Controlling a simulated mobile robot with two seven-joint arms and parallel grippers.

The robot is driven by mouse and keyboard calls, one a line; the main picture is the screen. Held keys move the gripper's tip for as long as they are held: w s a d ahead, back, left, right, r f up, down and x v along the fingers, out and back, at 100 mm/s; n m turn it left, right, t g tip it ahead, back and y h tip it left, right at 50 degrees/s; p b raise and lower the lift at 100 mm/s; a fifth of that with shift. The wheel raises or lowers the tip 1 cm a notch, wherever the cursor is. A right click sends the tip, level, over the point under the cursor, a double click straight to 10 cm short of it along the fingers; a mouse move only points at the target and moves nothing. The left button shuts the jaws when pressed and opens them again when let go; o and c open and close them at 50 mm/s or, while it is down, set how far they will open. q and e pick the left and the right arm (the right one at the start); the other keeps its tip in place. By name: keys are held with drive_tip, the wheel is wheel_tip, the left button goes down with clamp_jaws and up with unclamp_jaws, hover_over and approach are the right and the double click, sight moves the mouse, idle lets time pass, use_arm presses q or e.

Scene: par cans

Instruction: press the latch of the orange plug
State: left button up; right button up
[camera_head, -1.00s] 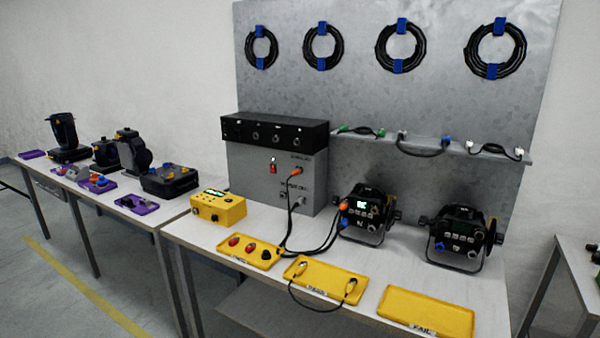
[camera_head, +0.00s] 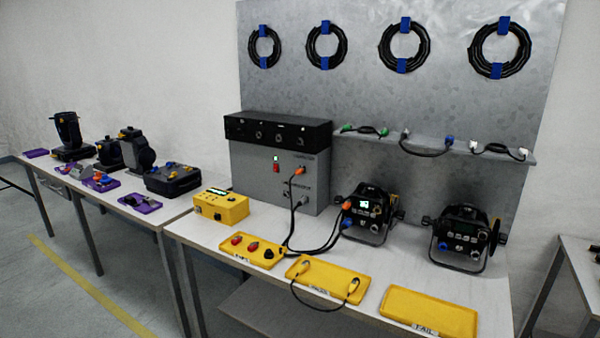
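An orange plug (camera_head: 347,206) sits at the left side of the nearer black par can (camera_head: 370,212), which has a lit display. Another orange plug (camera_head: 299,171) is at the front of the grey box (camera_head: 258,178), with a black cable running down from it. I cannot tell which of the two is meant, and their latches are too small to make out. Neither of my grippers shows in the head view.
The white table holds a yellow tester (camera_head: 221,206), a tray of caps (camera_head: 252,251), a tray with a short cable (camera_head: 327,278) and an empty FAIL tray (camera_head: 429,311). A second par can (camera_head: 462,238) stands right. Black cables cross the table between box and nearer can.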

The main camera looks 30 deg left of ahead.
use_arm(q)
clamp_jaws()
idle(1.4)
